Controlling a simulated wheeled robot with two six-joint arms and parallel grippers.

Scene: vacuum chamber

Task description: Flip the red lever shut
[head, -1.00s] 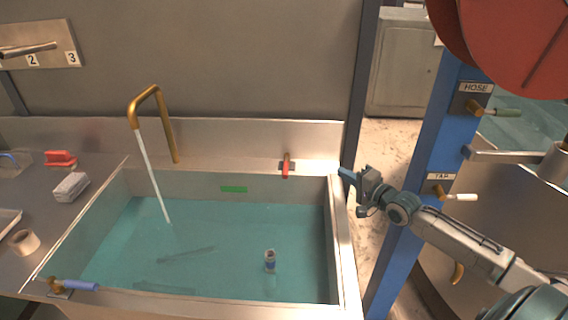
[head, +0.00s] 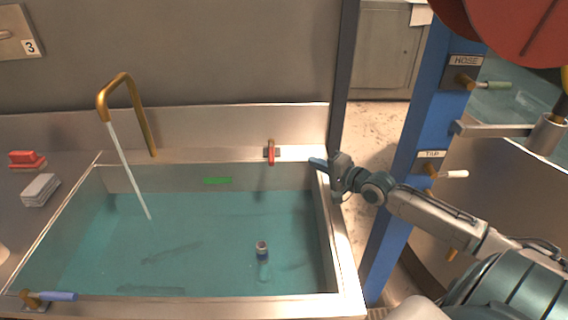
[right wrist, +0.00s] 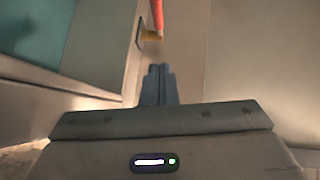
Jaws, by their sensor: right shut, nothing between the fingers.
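The red lever (head: 271,152) is on the back ledge of the sink, near its right corner, and hangs down over the rim on a small plate. It also shows in the right wrist view as a red bar (right wrist: 157,14) on a brass stub, beyond my fingertips. My right gripper (head: 317,162) is shut and empty, to the right of the lever and apart from it, at the sink's right rim. Its closed fingers (right wrist: 160,70) point toward the lever in the right wrist view. My left gripper is not in view.
The sink (head: 345,270) is full of water, with a small bottle (head: 262,248) floating in it. A brass faucet (head: 125,85) runs at the left. A blue post (head: 425,130) with HOSE and TAP handles stands right of my right gripper. A blue-handled valve (head: 55,296) is at front left.

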